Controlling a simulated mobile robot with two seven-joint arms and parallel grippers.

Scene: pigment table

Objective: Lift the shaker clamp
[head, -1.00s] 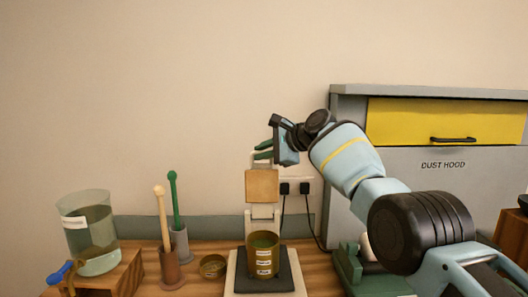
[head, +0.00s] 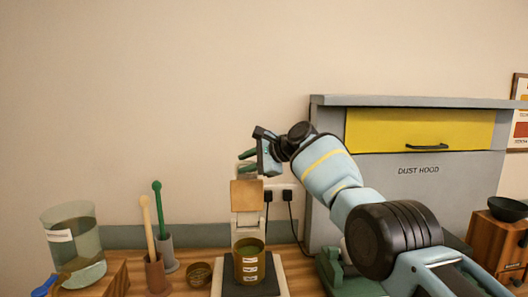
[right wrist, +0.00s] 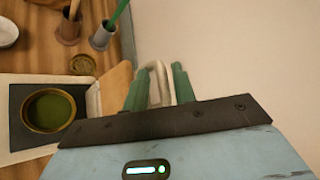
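The shaker clamp is a tan plate (head: 246,195) on a white frame, standing raised and upright behind the shaker, with a pale loop handle on top. The handle (right wrist: 158,75) shows in the right wrist view between my right gripper's green fingers (right wrist: 158,88). In the head view my right gripper (head: 247,162) is at the handle; its fingers are apart on either side of it, with a gap around the bar. A labelled tin (head: 249,262) with green contents stands on the shaker's dark pad (head: 270,285). My left gripper is out of view.
A water tank (head: 75,245) stands on a wooden block at left. Two holders with a cream pestle (head: 148,215) and a green one (head: 158,205), and a small brass dish (head: 199,273), stand left of the shaker. The dust hood (head: 418,185) stands at right.

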